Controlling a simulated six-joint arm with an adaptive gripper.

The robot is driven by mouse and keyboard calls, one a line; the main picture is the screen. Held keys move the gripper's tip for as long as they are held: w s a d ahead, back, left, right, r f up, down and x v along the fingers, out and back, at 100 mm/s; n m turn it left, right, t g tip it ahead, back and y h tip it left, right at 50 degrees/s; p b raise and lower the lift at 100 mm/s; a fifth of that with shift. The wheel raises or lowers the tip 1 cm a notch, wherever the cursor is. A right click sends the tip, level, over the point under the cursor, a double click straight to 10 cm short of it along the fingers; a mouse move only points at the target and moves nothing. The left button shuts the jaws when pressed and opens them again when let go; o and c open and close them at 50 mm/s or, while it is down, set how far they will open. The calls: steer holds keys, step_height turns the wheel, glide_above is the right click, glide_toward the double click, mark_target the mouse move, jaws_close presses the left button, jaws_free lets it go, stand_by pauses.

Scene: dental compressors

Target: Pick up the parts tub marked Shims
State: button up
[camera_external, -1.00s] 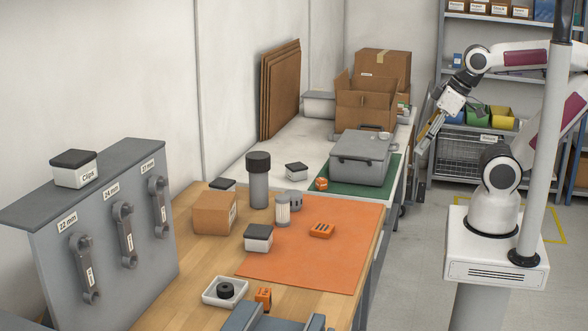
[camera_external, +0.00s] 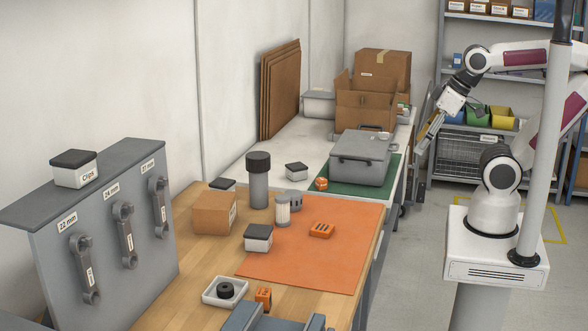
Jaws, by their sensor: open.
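Several small white tubs with dark lids are in view. One marked Clips (camera_external: 75,169) stands on top of the grey tool panel. Another tub (camera_external: 258,239) sits at the left edge of the orange mat, a third tub (camera_external: 297,171) on the white bench, and a fourth tub (camera_external: 222,185) is partly hidden behind a small cardboard box. I cannot read the word Shims on any of them. My gripper (camera_external: 427,132) is open, tilted downward, at the right of the white bench, well away from all these tubs. Its fingers look empty.
The orange mat (camera_external: 300,268) holds an orange block (camera_external: 321,230). A dark-capped grey cylinder (camera_external: 258,180) and a cardboard box (camera_external: 214,212) stand near the tubs. A grey case (camera_external: 362,157) lies on the green mat. The mat's front is clear.

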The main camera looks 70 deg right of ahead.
steer(key=w+a+f+t+y, duration=0.1)
steer(key=w+a, duration=0.3)
steer(key=w, duration=0.3)
steer(key=w+a+t+y, duration=0.1)
steer(key=w+a, duration=0.2)
steer(key=w, duration=0.3)
steer(key=t, duration=0.3)
glide_above(271, 231)
steer(key=s+d, duration=0.5)
steer(key=s, duration=0.1)
step_height(271, 231, down, 10)
steer(key=a+f, duration=0.1)
steer(key=f, duration=0.1)
steer(key=w+a+f+t, duration=0.1)
steer(key=f, duration=0.1)
steer(key=w+a+f+n+t, duration=0.1)
steer(key=f, duration=0.1)
steer(key=shift+a+f, duration=0.3)
steer(key=shift+f, duration=0.05)
steer(key=shift+a+f+t+h, duration=0.2)
steer(key=shift+f+t+h, duration=0.15)
steer(key=shift+f, duration=0.2)
steer(key=shift+x, duration=0.85)
steer(key=shift+w+f, duration=0.1)
steer(key=shift+w, duration=0.3)
steer(key=shift+w+a, duration=0.1)
